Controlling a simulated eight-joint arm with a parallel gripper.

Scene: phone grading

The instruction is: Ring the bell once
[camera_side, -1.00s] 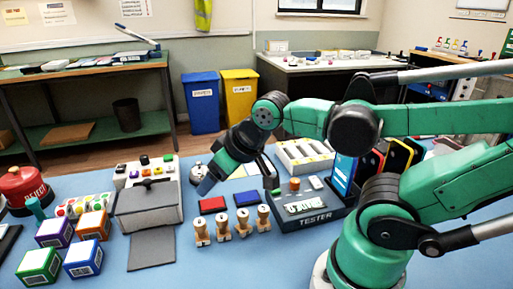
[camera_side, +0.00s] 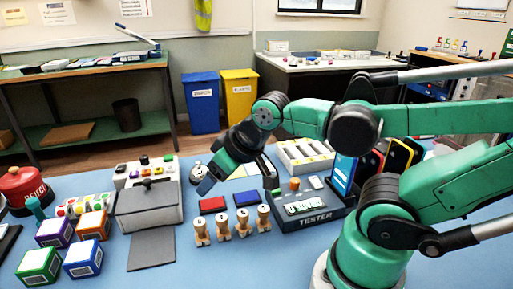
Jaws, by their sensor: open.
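A silver, dome-shaped item that looks like the bell (camera_side: 197,172) sits on the blue table, just behind and left of my gripper's left finger, which hides part of it. My gripper (camera_side: 238,180) is open and empty, tilted downward, with its fingers spread apart above the table. The left finger is close to the bell in the picture; I cannot tell whether they touch.
Red and blue pads (camera_side: 246,199) and several wooden stamps (camera_side: 241,224) lie below my gripper. A grey box (camera_side: 146,209) stands to the left, with coloured cartons (camera_side: 82,258) beyond. The tester (camera_side: 312,216) with a phone is on the right.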

